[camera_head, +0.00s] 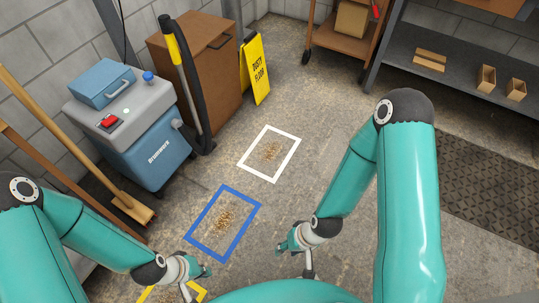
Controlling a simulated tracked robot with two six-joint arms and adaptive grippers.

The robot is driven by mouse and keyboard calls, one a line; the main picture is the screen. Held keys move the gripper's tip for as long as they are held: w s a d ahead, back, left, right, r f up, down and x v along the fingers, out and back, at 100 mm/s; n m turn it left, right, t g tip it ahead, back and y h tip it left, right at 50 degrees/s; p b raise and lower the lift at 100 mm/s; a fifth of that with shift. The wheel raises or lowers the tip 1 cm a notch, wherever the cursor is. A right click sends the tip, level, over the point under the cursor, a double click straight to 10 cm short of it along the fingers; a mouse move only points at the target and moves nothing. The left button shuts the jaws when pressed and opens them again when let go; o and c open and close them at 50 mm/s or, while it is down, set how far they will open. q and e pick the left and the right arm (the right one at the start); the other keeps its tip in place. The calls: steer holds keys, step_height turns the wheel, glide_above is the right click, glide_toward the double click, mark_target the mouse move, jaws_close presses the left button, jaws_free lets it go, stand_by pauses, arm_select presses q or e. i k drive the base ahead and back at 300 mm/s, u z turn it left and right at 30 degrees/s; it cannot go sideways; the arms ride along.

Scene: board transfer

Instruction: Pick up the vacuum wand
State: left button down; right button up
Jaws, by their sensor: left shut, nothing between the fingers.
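The vacuum wand (190,85) is a dark tube with a yellow grip near its top and a dark foot on the floor. It stands nearly upright, leaning slightly, beside the grey and blue vacuum unit (150,150). My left gripper (197,284) is low at the bottom of the view, near the yellow floor frame, well apart from the wand. It is shut and empty. My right gripper (294,257) is right of the blue floor frame, also far from the wand. Its fingers are small and angled, so its opening is unclear.
A brown cabinet (200,60) and a yellow floor sign (256,67) stand behind the wand. A broom (75,145) leans at the left. White (291,155), blue (193,236) and yellow (146,296) floor frames mark the floor. Shelving (470,62) stands at the upper right.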

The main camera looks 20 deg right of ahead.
mark_target(170, 36)
steer(key=k, duration=0.35)
steer(key=z, duration=0.7)
steer(key=i, duration=2.15)
steer(key=u, duration=0.6)
